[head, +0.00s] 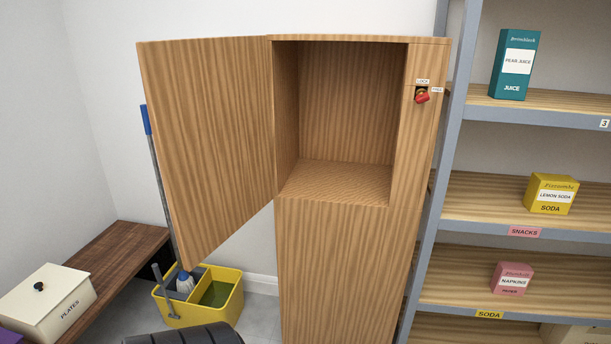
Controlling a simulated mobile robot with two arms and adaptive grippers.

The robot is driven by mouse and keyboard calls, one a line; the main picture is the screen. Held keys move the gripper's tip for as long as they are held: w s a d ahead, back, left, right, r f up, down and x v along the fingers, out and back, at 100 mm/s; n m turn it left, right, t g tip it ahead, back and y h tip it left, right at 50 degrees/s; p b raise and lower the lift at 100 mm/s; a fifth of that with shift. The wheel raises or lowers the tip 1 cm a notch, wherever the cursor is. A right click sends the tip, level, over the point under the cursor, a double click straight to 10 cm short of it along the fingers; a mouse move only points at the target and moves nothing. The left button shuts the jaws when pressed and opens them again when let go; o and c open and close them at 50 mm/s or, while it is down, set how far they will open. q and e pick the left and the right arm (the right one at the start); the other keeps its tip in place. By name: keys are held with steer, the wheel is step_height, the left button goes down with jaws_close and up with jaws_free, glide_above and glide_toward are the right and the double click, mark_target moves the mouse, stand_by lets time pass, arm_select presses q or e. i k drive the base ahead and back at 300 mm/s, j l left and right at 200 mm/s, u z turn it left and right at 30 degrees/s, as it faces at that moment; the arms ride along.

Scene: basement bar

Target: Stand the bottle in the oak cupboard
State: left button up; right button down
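The oak cupboard (346,258) stands in the middle of the head view. Its upper door (208,140) is swung wide open to the left. The upper compartment is open to the front and looks empty, with a bare wooden floor (338,182). A red knob (422,96) with small labels sits on the front panel to the right of the opening. No bottle shows in this view. Neither of my grippers is in view.
A grey-framed shelf rack (442,170) stands close on the right, with a teal juice carton (514,65), a yellow soda box (551,195) and a pink napkin box (512,279). A yellow mop bucket (228,302) stands below the door. A dark bench (118,247) bears a plates box (48,300).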

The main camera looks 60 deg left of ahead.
mark_target(328, 181)
steer(key=i+j+u, duration=0.15)
steer(key=u, duration=0.35)
steer(key=i+u, duration=0.3)
steer(key=u, duration=0.2)
steer(key=i+u, duration=0.25)
steer(key=u, duration=0.2)
steer(key=i+l+u, duration=0.15)
steer(key=u, duration=0.35)
steer(key=i+l, duration=0.05)
